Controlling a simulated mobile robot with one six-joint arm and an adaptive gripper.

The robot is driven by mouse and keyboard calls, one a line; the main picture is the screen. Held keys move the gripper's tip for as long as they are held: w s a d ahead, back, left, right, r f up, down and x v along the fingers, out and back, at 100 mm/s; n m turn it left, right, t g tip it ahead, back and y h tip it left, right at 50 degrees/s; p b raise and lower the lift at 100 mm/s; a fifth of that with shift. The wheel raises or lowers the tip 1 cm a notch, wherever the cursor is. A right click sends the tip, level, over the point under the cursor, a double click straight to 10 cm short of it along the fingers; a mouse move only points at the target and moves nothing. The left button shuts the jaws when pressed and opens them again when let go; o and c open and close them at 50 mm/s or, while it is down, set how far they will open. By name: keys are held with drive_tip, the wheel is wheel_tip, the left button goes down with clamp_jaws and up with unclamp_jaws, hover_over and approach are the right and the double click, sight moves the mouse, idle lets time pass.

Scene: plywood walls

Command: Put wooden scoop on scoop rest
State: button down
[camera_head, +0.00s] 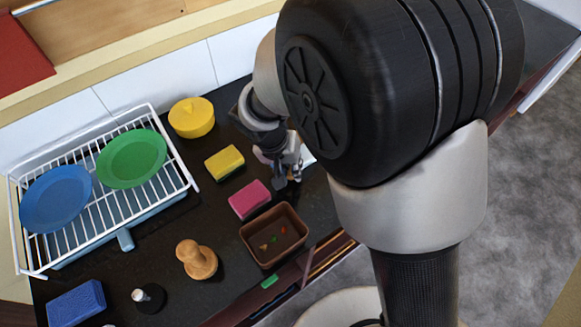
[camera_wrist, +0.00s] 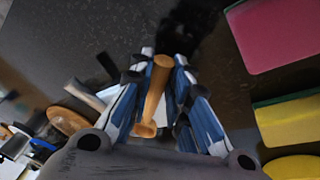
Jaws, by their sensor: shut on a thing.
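My gripper (camera_wrist: 164,62) is shut on the wooden scoop (camera_wrist: 153,98). A light brown wooden length of it shows between the two fingers in the wrist view, and I cannot make out its whole shape. In the head view my gripper (camera_head: 286,172) is over the dark counter, right of the yellow and pink sponges; the scoop is not clear there. A white piece (camera_head: 306,155) shows behind the gripper; I cannot tell whether it is the scoop rest.
A yellow sponge (camera_head: 224,163), a pink sponge (camera_head: 249,199) and a brown tray (camera_head: 247,240) are near the gripper. A yellow pot (camera_head: 192,118) and a white dish rack (camera_head: 190,180) are farther left. A wooden disc-like object (camera_wrist: 70,121) shows in the wrist view.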

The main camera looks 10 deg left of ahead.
drive_tip(key=shift+s+d+f+b, duration=0.1)
drive_tip(key=shift+s+f+b, duration=0.1)
drive_tip(key=shift+f+b, duration=0.25)
drive_tip(key=c, duration=1.5)
unclamp_jaws()
drive_tip(key=shift+w+f, duration=0.1)
drive_tip(key=shift+f, duration=0.05)
drive_tip(key=shift+r+p, duration=0.65)
drive_tip(key=shift+p, duration=0.1)
drive_tip(key=p+v, duration=0.4)
drive_tip(key=v, duration=0.8)
drive_tip(key=s+d+r+m+y, duration=0.1)
drive_tip(key=d+r, duration=0.4)
drive_tip(key=d, duration=0.2)
drive_tip(key=s+d+r, duration=0.1)
drive_tip(key=d+r, duration=0.4)
drive_tip(key=d, duration=0.3)
drive_tip(key=s+d+r, duration=0.1)
drive_tip(key=s+d, duration=0.2)
drive_tip(key=s+d+r+t, duration=0.1)
drive_tip(key=s+d, duration=0.3)
drive_tip(key=s+d+t+y, duration=0.1)
drive_tip(key=s+d, duration=0.3)
drive_tip(key=shift+d+r, duration=0.25)
drive_tip(key=shift+r, duration=0.15)
